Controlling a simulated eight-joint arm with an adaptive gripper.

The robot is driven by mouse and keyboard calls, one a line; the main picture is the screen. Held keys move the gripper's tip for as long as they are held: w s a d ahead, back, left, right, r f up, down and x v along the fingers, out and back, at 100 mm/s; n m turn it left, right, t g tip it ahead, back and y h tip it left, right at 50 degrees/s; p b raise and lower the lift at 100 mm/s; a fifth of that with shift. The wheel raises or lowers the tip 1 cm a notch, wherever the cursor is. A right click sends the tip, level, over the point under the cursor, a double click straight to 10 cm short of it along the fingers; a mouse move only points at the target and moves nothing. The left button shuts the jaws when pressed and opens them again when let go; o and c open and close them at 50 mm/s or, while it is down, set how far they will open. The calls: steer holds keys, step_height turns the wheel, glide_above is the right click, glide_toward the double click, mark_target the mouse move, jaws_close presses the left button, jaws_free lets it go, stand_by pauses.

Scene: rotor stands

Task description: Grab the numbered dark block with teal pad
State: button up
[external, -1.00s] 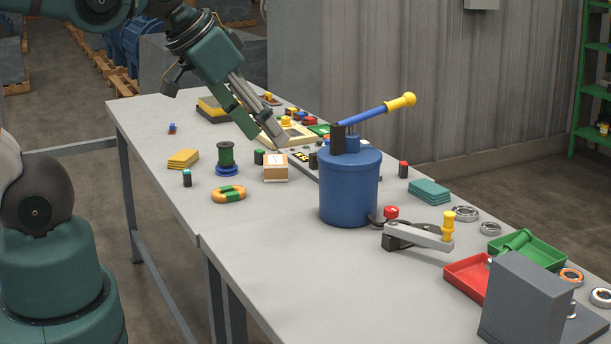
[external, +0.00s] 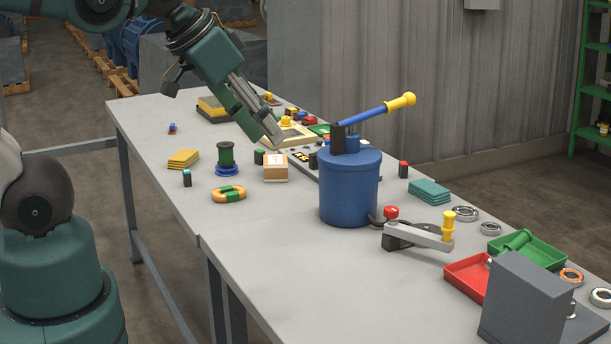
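A small dark block with a teal top (external: 187,178) stands upright near the table's left edge, with a small pale mark on its side. A similar dark block with a green top (external: 259,157) stands farther back, beside a tan box. My gripper (external: 271,143) points down over the far part of the table, above and close to the green-topped block in the picture. Its fingers are together, and I see nothing between them. Its tips are away from the teal-topped block. Numbers on the blocks are too small to read.
A large blue canister (external: 349,190) with a lever stands to the right. A red-topped dark block (external: 403,169) is beyond it. The front left tabletop is clear.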

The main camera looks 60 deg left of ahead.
stand_by(0.3)
steer(key=w+a+f+n+g+y+b, duration=0.1)
steer(key=w+a+n, duration=0.3)
steer(key=a, duration=0.6)
steer(key=w+a+f+n+g, duration=0.2)
steer(key=w+a, duration=0.3)
steer(key=a, duration=0.6)
steer(key=w+a+f+n+g+y+b, duration=0.1)
steer(key=w+a+n, duration=0.3)
steer(key=a, duration=0.6)
steer(key=n+g+h+b, duration=0.1)
steer(key=n+g+h, duration=0.15)
steer(key=n, duration=0.45)
glide_above(187, 170)
steer(key=shift+g+y, duration=0.25)
steer(key=shift+g, duration=0.1)
steer(key=f, duration=2.1)
steer(key=shift+w+d+f, duration=0.15)
steer(key=shift+d+f, duration=0.2)
steer(key=shift+s+a+f, duration=0.2)
steer(key=shift+f, duration=0.1)
